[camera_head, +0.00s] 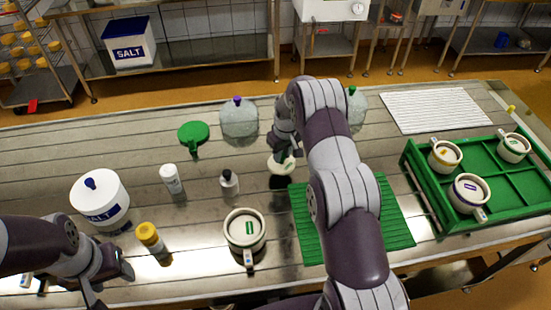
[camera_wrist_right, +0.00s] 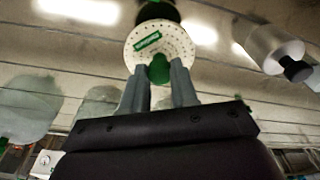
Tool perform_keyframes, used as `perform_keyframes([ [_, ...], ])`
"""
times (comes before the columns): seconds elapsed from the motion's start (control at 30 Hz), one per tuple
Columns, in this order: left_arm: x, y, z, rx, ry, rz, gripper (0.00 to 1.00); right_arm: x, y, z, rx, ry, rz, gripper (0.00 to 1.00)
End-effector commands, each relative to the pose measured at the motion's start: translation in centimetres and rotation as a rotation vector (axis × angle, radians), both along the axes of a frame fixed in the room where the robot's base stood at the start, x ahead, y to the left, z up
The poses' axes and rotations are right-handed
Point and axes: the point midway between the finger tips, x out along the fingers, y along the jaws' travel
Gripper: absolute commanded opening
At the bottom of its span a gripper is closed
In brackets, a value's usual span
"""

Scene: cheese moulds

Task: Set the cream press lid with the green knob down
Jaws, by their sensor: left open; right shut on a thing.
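The cream press lid (camera_head: 279,166) is a round, perforated disc with a green label. It is at mid-table in the head view, left of my right forearm. In the right wrist view the lid (camera_wrist_right: 176,46) hangs off my fingertips, with its green knob (camera_wrist_right: 159,69) between them. My right gripper (camera_head: 287,150) is shut on that knob. I cannot tell whether the lid touches the table. My left gripper (camera_head: 98,284) is open and empty at the lower left, partly cut off by the frame.
A cream mould (camera_head: 245,232) with a green label stands left of the green ribbed mat (camera_head: 394,213). A green tray (camera_head: 423,200) holds several moulds at right. Small bottles (camera_head: 171,179) (camera_head: 228,183), a green-handled piece (camera_head: 193,132) and a jug (camera_head: 238,118) surround the lid. A white mat (camera_head: 437,110) lies clear.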

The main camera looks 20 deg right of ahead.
Motion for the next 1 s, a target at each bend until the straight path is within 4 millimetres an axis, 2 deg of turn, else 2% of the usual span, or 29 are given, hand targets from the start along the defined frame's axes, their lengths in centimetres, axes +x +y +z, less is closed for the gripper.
perform_keyframes([
  [0.17,0.0,0.0,0.8,0.000,0.000,0.000,0.57,0.6,1.3,-0.9,0.000,0.001,0.000,0.00],
  [0.3,0.0,0.0,2.3,0.000,0.000,0.000,0.57,0.6,1.4,-3.3,0.001,0.003,-0.001,0.00],
  [0.4,0.0,0.0,2.6,0.000,0.000,0.000,0.57,0.6,1.3,-4.6,0.000,0.001,-0.001,0.00],
  [0.77,0.0,0.0,1.8,0.000,0.000,0.000,0.57,0.7,1.3,-5.4,-0.001,-0.001,-0.001,0.00],
  [0.8,0.0,0.0,1.8,0.000,0.000,0.000,0.57,0.7,1.3,-5.4,-0.001,0.000,-0.001,0.31],
  [0.87,0.0,0.0,2.0,0.000,0.000,0.000,0.57,0.7,1.3,-5.3,-0.001,0.000,-0.001,0.51],
  [0.9,0.0,0.0,2.0,0.000,0.000,0.000,0.57,0.6,1.3,-5.3,-0.001,0.000,-0.001,0.54],
  [1.0,0.0,0.0,2.0,0.000,0.000,0.000,0.57,0.7,1.3,-5.2,-0.001,0.000,0.000,0.54],
])
